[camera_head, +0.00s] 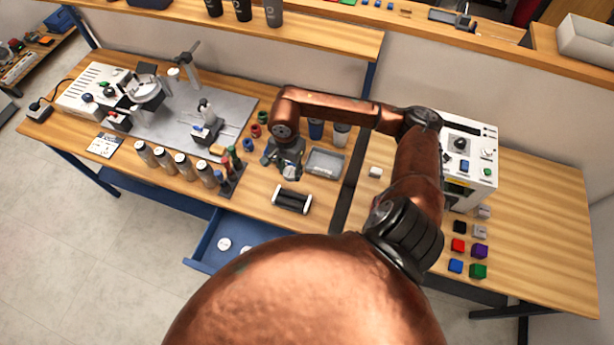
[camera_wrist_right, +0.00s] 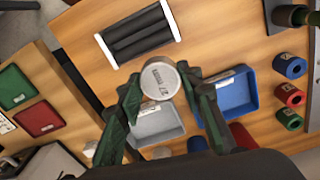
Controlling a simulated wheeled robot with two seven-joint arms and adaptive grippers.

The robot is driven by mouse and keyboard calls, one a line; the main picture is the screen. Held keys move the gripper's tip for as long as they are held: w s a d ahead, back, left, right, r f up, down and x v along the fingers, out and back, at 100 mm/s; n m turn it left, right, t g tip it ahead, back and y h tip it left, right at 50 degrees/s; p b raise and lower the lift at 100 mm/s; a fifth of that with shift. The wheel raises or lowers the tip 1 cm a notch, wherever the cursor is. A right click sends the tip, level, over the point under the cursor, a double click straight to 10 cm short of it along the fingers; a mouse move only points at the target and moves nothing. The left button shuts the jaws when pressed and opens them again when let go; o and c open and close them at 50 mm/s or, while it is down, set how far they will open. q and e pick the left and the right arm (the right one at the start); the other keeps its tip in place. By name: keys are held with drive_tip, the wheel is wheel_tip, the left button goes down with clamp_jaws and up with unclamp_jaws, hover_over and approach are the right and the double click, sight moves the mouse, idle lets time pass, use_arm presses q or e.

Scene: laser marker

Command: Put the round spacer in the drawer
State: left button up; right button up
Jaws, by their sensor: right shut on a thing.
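My right gripper (camera_head: 288,174) hangs over the left workbench, just behind the black roller block. In the right wrist view its fingers (camera_wrist_right: 160,90) are shut on the round spacer (camera_wrist_right: 160,77), a pale metal disc with a marked face. The disc is held above the table, and its sides are partly hidden by the fingertips. The blue drawer (camera_head: 200,250) is pulled open below the bench's front edge, left of the gripper. Two pale discs (camera_head: 224,244) lie in it. My arm hides its right part. My left gripper is not in view.
The black roller block (camera_head: 292,199) stands between gripper and bench edge; it also shows in the wrist view (camera_wrist_right: 138,35). A grey tray (camera_head: 325,162) and a blue tray (camera_wrist_right: 237,92) are close by. A rack of dark-handled tools (camera_head: 230,178) stands left, above the drawer.

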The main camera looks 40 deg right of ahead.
hover_over(308, 184)
drive_tip(key=a, duration=0.1)
wheel_tip(308, 184, down, 5)
drive_tip(key=shift+w+f+p, duration=0.1)
drive_tip(key=shift+w+p, duration=0.05)
drive_tip(key=shift+p, duration=0.15)
drive_tip(key=shift+d+f, duration=0.35)
drive_tip(key=shift+f, duration=0.1)
drive_tip(key=shift+s+d+f, duration=0.15)
drive_tip(key=shift+s+f, duration=0.05)
drive_tip(key=shift+f, duration=0.05)
wheel_tip(308, 184, down, 2)
drive_tip(key=shift+f+p, duration=0.15)
drive_tip(key=shift+p, duration=0.15)
drive_tip(key=shift+f, duration=0.5)
drive_tip(key=o, duration=0.8)
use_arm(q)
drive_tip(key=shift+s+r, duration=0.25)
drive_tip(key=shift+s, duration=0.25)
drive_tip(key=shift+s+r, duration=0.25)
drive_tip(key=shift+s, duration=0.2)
use_arm(e)
drive_tip(key=o, duration=0.4)
